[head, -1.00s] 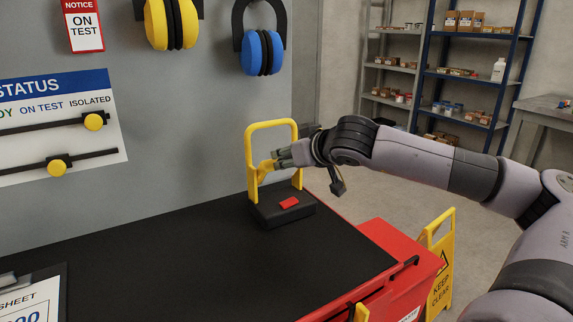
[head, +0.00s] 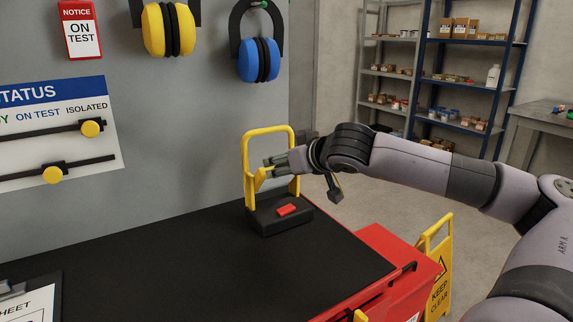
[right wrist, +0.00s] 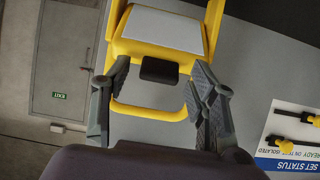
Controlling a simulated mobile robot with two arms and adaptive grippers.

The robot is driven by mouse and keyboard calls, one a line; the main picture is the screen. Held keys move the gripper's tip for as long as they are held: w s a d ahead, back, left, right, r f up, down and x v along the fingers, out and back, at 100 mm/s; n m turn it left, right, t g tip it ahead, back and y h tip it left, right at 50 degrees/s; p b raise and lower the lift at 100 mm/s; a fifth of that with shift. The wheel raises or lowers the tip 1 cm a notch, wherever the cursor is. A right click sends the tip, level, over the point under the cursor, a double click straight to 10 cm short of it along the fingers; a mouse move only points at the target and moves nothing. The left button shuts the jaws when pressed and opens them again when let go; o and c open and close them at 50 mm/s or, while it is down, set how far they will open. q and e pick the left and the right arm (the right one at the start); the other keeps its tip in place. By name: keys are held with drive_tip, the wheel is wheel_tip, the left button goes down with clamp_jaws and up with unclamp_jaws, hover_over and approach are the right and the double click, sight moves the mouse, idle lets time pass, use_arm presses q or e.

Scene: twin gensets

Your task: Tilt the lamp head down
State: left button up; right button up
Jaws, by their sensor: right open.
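The work lamp stands on the black bench top in the head view, with a yellow upright frame (head: 247,160), a black base and a red switch (head: 288,209). Its yellow head (head: 259,181) sits inside the frame, seen nearly edge-on. In the right wrist view the lamp head (right wrist: 160,28) shows a pale panel with a black tab (right wrist: 159,69) at its lower edge. My right gripper (head: 270,167) is open at the lamp's frame. In the right wrist view its fingers (right wrist: 160,100) stand apart on either side of the tab, apparently not gripping it. My left gripper is out of view.
The bench top (head: 190,270) is clear left of the lamp, up to a clipboard (head: 30,300). A grey panel with ear defenders (head: 258,60) stands behind. A red cabinet (head: 400,255) and a yellow floor sign (head: 440,270) stand at the right.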

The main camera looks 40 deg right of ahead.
drive_tip(key=v, duration=1.2)
drive_tip(key=shift+r, duration=0.1)
